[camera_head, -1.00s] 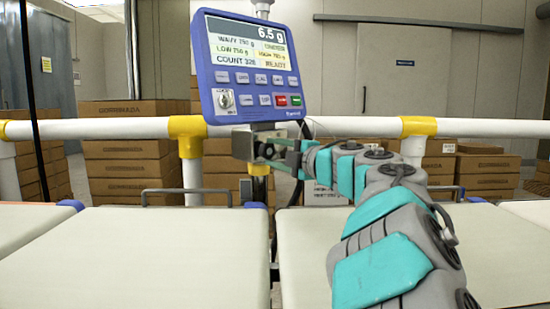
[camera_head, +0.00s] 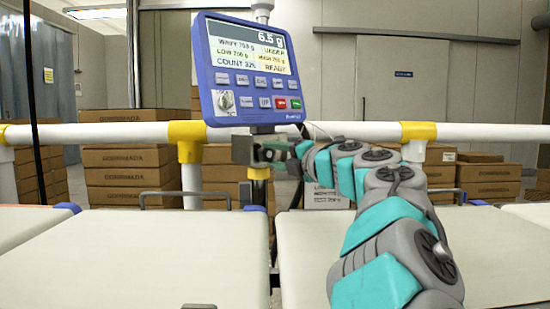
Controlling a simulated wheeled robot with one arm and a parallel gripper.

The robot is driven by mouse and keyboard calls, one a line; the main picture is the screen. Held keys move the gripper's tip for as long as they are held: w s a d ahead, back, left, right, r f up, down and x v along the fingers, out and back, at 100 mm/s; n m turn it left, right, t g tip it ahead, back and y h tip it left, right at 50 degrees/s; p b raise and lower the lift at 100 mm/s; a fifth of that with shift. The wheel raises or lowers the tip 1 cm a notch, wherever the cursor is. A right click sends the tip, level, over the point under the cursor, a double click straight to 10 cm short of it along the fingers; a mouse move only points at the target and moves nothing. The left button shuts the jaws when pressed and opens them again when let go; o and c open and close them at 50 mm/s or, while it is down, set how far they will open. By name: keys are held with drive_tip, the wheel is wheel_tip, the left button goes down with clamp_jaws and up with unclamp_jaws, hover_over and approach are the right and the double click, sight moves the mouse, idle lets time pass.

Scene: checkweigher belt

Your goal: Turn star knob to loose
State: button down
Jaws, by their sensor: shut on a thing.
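My gripper (camera_head: 270,152) is at the end of my grey and teal arm, which reaches in from the lower right. It is at the upright post just below the blue weighing terminal (camera_head: 253,70). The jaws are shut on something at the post. The star knob cannot be made out; the jaws and a dark grey block (camera_head: 242,149) at the post cover that spot. The terminal screen reads 6.5 g and READY.
A white rail with yellow joints (camera_head: 187,134) runs across behind the post. Two pale belts (camera_head: 165,250) lie in front with a narrow gap between them. Stacked brown cartons (camera_head: 125,170) stand behind the rail. A cable hangs near the post.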

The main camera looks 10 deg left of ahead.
drive_tip(key=shift+f, duration=0.1)
drive_tip(key=shift+c, duration=1.5)
unclamp_jaws()
drive_tip(key=shift+s+d, duration=0.1)
drive_tip(key=shift+s+d, duration=0.3)
drive_tip(key=shift+d, duration=0.25)
drive_tip(key=v, duration=0.6)
drive_tip(key=shift+s, duration=0.2)
